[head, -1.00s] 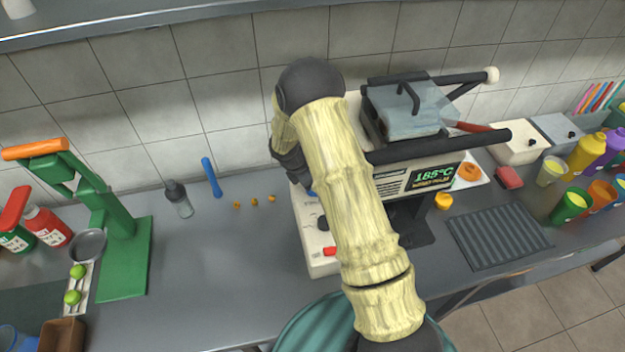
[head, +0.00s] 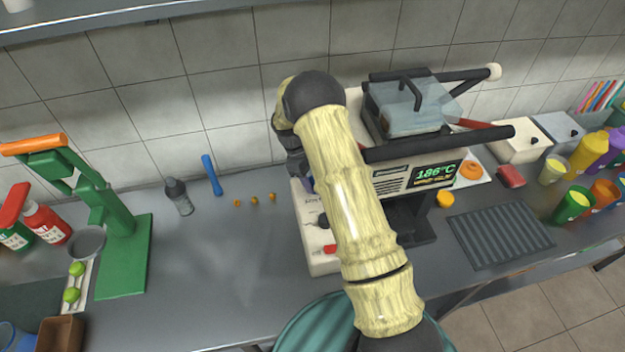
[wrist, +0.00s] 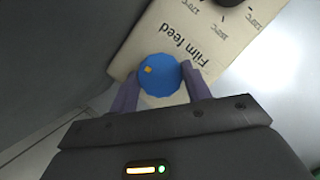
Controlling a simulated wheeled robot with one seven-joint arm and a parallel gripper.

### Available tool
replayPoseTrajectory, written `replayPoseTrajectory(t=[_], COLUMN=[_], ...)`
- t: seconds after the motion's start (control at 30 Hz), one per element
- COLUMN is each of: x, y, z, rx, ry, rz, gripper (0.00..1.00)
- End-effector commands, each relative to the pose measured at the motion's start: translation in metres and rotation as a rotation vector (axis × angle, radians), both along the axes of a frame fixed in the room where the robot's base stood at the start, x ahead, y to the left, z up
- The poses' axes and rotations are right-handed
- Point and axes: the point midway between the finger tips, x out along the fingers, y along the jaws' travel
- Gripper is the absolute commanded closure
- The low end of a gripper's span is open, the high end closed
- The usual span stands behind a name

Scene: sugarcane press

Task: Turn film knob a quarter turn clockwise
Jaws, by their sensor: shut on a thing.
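The film knob (wrist: 160,76) is a round blue knob with a small yellow mark, on a cream panel labelled "Film feed" (wrist: 185,45) in the wrist view. The mark sits at the upper left of the knob's face in that view. My gripper (wrist: 161,88) is shut on the knob, with one purple finger on each side of it. In the head view the knob is mostly hidden by my arm. The cream panel (head: 325,262) belongs to the sealing machine, whose display (head: 435,175) reads 186°C.
A black dial (wrist: 232,2) with temperature marks is on the same panel. A red switch (head: 329,249) is at its front. A green press (head: 122,240) stands at left, a ridged mat (head: 500,236) and several cups at right. Counter left of the panel is mostly clear.

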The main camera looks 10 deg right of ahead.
Motion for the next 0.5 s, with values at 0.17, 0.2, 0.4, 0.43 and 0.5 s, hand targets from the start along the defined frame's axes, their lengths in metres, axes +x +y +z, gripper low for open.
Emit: replayPoseTrajectory(t=[0.17, 0.2, 0.4, 0.43, 0.5], x=[0.0018, 0.0020, 0.0020, 0.0020, 0.0021], y=[0.0005, 0.0003, 0.0001, 0.0001, 0.0000], z=[-0.0002, 0.0000, 0.0005, 0.0006, 0.0008], rx=[0.001, 0.001, 0.001, 0.001, 0.001], ry=[-0.004, -0.003, -0.003, -0.003, -0.003], rz=[-0.129, -0.153, -0.239, -0.246, -0.259], gripper=[0.75, 0.75, 0.75, 0.75, 0.75])
